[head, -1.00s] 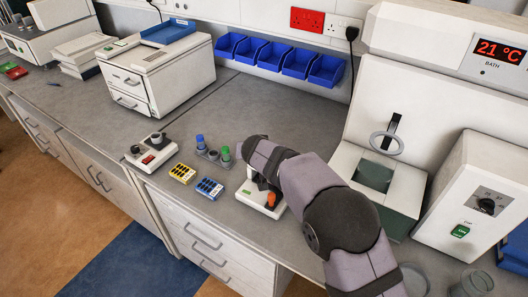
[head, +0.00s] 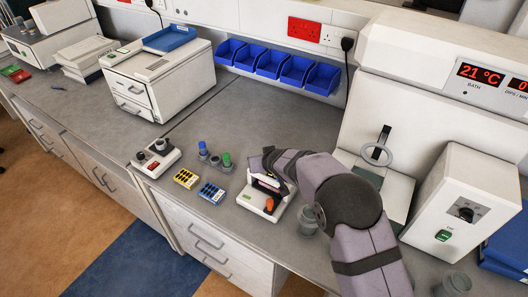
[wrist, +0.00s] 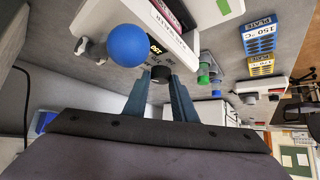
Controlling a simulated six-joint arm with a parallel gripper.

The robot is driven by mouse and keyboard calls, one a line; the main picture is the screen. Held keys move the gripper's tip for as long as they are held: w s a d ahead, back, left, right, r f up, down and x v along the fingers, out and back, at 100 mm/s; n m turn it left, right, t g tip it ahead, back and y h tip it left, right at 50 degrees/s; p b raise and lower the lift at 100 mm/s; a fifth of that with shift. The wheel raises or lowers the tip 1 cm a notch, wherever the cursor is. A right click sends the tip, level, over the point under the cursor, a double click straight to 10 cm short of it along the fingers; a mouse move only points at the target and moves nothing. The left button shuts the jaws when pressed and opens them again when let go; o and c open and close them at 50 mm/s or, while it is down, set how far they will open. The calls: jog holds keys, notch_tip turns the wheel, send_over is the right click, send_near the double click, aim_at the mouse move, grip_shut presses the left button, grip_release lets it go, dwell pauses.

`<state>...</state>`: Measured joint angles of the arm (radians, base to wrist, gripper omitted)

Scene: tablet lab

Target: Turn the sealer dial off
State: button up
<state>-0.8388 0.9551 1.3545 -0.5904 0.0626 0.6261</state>
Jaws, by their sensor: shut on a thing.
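The sealer (head: 250,203) is a small white device with a green rocker and an orange part, near the bench's front edge. In the wrist view its white body (wrist: 115,20) fills the upper left, with a blue ball knob (wrist: 127,44) in front. The black dial (wrist: 160,73) sits on a face with small, partly readable print. My gripper (wrist: 160,85) is shut on the dial, one finger on each side. The dial's pointer cannot be made out. In the head view my wrist covers the dial and the fingertips.
Blue and yellow plates (head: 211,192) (head: 186,178) and a tube rack with blue and green tubes (head: 226,159) stand left of the sealer. A grey cup (head: 307,221) is close to its right. A white bath unit (head: 398,190) and a dial box (head: 448,230) stand farther right.

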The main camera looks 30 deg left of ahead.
jog(key=shift+n+p, duration=0.3)
jog(key=shift+p, duration=0.7)
jog(key=o, duration=1)
jog(key=shift+o, duration=0.2)
jog(key=shift+d+r, duration=0.1)
jog(key=shift+b+v, duration=0.85)
jog(key=shift+v, duration=0.05)
jog(key=shift+b+v, duration=0.4)
jog(key=shift+v, duration=2.25)
